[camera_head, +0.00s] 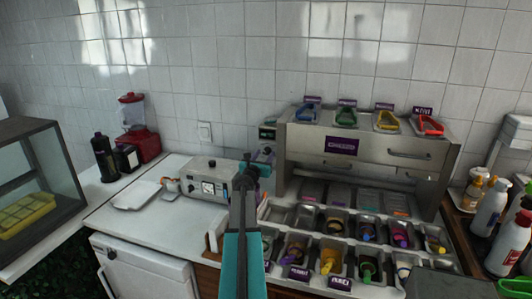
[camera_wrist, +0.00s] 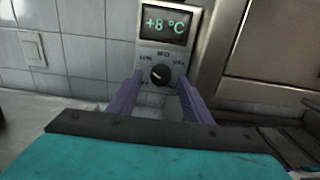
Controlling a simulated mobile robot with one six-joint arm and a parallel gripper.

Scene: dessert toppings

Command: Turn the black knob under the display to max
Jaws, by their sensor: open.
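In the wrist view, a wall unit has a dark display (camera_wrist: 167,23) reading +8 °C in green. The round black knob (camera_wrist: 160,73) sits below it on a light panel, with a pale mark toward its lower left. Small labels ring the knob; they are hard to read. In the head view, the display unit (camera_head: 267,133) is on the wall, and my gripper and arm hide the knob.
A white machine with a gauge (camera_head: 208,180) stands on the counter left of my arm. To the right is a steel topping station (camera_head: 360,160) with trays and scoops. A red blender (camera_head: 140,140) stands farther left. A wall switch (camera_wrist: 33,50) is left of the unit.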

